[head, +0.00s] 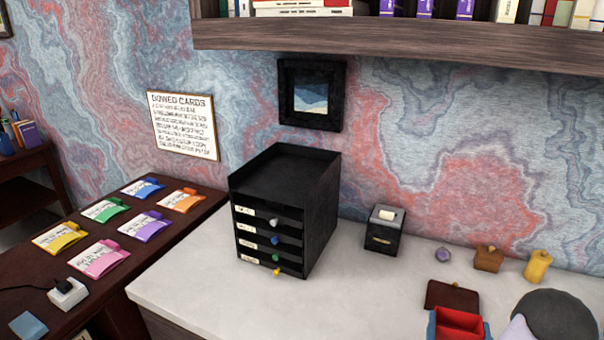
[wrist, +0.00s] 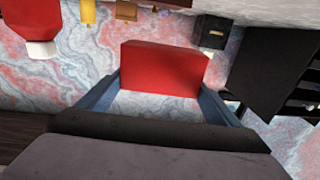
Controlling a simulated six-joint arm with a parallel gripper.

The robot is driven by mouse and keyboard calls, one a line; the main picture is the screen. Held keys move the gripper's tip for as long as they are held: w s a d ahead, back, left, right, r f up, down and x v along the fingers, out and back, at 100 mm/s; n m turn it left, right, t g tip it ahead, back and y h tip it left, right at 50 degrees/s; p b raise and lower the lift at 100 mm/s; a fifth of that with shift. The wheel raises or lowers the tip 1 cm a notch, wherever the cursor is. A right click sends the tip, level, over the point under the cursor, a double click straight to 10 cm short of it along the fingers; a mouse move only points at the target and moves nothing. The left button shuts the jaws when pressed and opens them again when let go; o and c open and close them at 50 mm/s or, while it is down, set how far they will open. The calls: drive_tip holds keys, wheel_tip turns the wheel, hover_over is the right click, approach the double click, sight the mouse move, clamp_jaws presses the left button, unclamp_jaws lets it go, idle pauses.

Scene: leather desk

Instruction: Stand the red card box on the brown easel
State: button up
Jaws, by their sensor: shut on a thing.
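The red card box (head: 461,322) is at the bottom edge of the head view, partly cut off. It also shows in the wrist view (wrist: 165,68), between the two blue fingers of my gripper (wrist: 158,88). My gripper is shut on it and holds it. A dark brown slanted panel (head: 450,295), which looks like the brown easel, stands on the white desktop just behind the box in the head view. The box hides its lower part. I cannot tell the gap between box and panel. The easel is not clearly seen in the wrist view.
A black drawer unit (head: 290,205) and a small black box (head: 384,230) stand left of the easel. A purple ball (head: 443,254), brown block (head: 488,258) and yellow bottle (head: 537,265) stand near the wall. The white desktop (head: 370,300) is clear between drawers and easel.

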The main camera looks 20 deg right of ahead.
sight(442, 322)
drive_tip(key=w+a+n+t+y, duration=0.1)
drive_tip(key=w+a+r+n+y, duration=0.1)
drive_tip(key=w, duration=0.1)
drive_tip(key=shift+a+t+y, duration=0.3)
drive_tip(key=shift+a+t, duration=0.1)
drive_tip(key=w+a+f+n+y+p, duration=0.1)
drive_tip(key=w+a+f+n+y, duration=0.1)
drive_tip(key=a+y, duration=0.4)
drive_tip(key=w+a+f+n+y+p, duration=0.1)
drive_tip(key=w+a+n+y, duration=0.3)
drive_tip(key=a, duration=1.3)
drive_tip(key=w+a+f+n+y+p, duration=0.1)
drive_tip(key=w+a+f+n+y, duration=0.2)
drive_tip(key=a+n+y, duration=0.3)
drive_tip(key=a+y, duration=0.2)
drive_tip(key=a, duration=0.3)
drive_tip(key=shift+a+f+p, duration=0.2)
drive_tip(key=shift+f+p, duration=0.05)
drive_tip(key=shift+p, duration=0.15)
